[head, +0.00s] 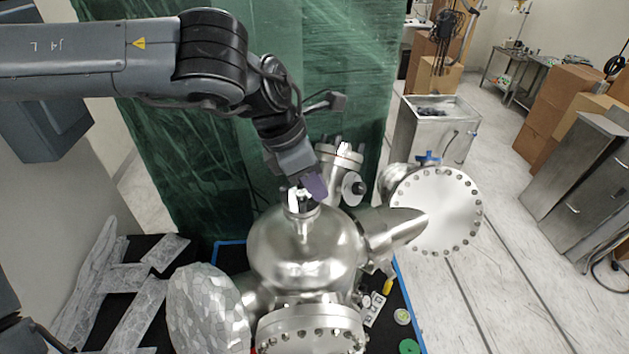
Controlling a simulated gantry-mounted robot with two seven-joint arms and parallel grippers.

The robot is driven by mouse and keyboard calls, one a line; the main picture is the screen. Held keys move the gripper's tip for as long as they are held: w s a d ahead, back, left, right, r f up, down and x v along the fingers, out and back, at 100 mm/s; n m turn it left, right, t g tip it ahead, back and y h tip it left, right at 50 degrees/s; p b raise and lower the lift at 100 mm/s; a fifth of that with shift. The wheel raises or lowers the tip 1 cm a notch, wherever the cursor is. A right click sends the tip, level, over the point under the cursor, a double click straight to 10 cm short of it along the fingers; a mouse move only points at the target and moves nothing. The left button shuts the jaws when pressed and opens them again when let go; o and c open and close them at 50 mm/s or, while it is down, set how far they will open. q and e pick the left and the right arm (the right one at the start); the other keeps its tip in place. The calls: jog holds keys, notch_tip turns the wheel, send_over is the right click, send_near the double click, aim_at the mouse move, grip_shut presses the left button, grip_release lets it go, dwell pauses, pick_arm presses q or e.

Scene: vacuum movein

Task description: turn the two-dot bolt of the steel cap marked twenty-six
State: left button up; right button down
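My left gripper (303,192) hangs from the arm that comes in from the left. It points down at the small steel neck (301,209) on top of the domed steel chamber (300,250). A purple-grey part of the gripper covers much of the neck's top. Small bright pieces show just beside it, but I cannot tell whether they are fingertips or bolts. The number twenty-six and the two dots cannot be read at this size. I cannot tell whether the gripper touches a bolt. My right gripper is out of view.
Behind the neck stands another steel port (340,156) with upright bolts. A large round flange (437,210) sticks out at the right, and a foil-wrapped part (205,312) is at the left. A green sheet hangs behind. Boxes and a steel cart stand farther back.

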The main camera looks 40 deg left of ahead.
pick_arm(q)
jog(key=shift+o, duration=0.6)
jog(key=shift+r, duration=0.15)
jog(key=shift+s+a+r, duration=0.1)
jog(key=shift+r, duration=0.2)
jog(key=b+v, duration=0.1)
jog(key=v, duration=0.9)
jog(key=shift+b, duration=0.4)
jog(key=shift+o, duration=0.5)
